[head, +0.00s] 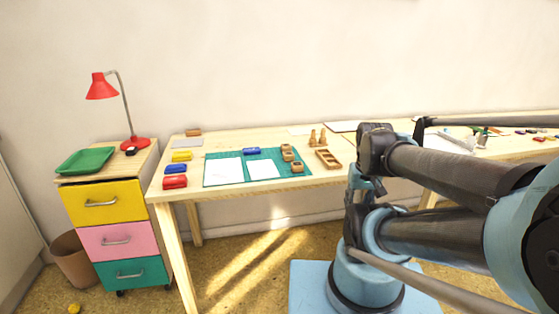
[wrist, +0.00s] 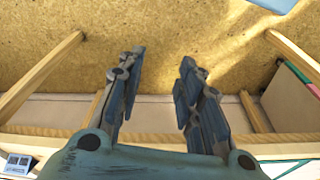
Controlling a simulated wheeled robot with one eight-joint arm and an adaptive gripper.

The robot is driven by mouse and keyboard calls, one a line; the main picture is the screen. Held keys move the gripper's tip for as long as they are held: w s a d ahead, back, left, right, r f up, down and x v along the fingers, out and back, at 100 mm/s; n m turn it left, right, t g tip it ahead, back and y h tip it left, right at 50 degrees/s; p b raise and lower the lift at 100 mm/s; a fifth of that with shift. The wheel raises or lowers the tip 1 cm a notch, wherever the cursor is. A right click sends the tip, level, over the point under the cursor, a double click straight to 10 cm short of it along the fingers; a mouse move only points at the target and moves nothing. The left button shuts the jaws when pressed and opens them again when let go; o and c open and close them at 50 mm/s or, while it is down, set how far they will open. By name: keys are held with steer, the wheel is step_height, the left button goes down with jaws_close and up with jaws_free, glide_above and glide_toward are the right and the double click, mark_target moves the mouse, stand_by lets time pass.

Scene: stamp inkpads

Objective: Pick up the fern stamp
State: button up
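Several small wooden stamp blocks stand on the right part of the green mat in the head view, among them a rear one (head: 286,148), a middle one (head: 288,156) and a front one (head: 297,167). Two upright wooden handled pieces (head: 317,138) stand behind the wooden tray. Their printed motifs are too small to read, so I cannot tell which is the fern stamp. My gripper (wrist: 160,66) is open and empty in the wrist view, its fingers wide apart over the floor beside a table edge. It is not distinguishable in the head view.
The green mat (head: 236,183) holds white sheets and a blue inkpad (head: 251,151). Yellow (head: 182,156), blue (head: 175,168) and red (head: 175,182) inkpads line the table's left. A wooden tray (head: 328,159) lies right of the mat. A drawer unit (head: 103,203) stands left.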

steer(key=shift+o, duration=0.8)
steer(key=shift+a, duration=0.1)
steer(key=o, duration=0.4)
steer(key=shift+s+r, duration=0.25)
steer(key=shift+s, duration=0.05)
steer(key=shift+o, duration=0.2)
step_height(320, 180, up, 18)
steer(key=n+g+y, duration=0.4)
steer(key=n, duration=1.7)
glide_above(289, 153)
steer(key=w+d, duration=0.2)
steer(key=d, duration=0.4)
steer(key=shift+t, duration=0.3)
steer(key=x, duration=1.6)
steer(key=shift+s+f, duration=0.1)
steer(key=shift+s, duration=0.15)
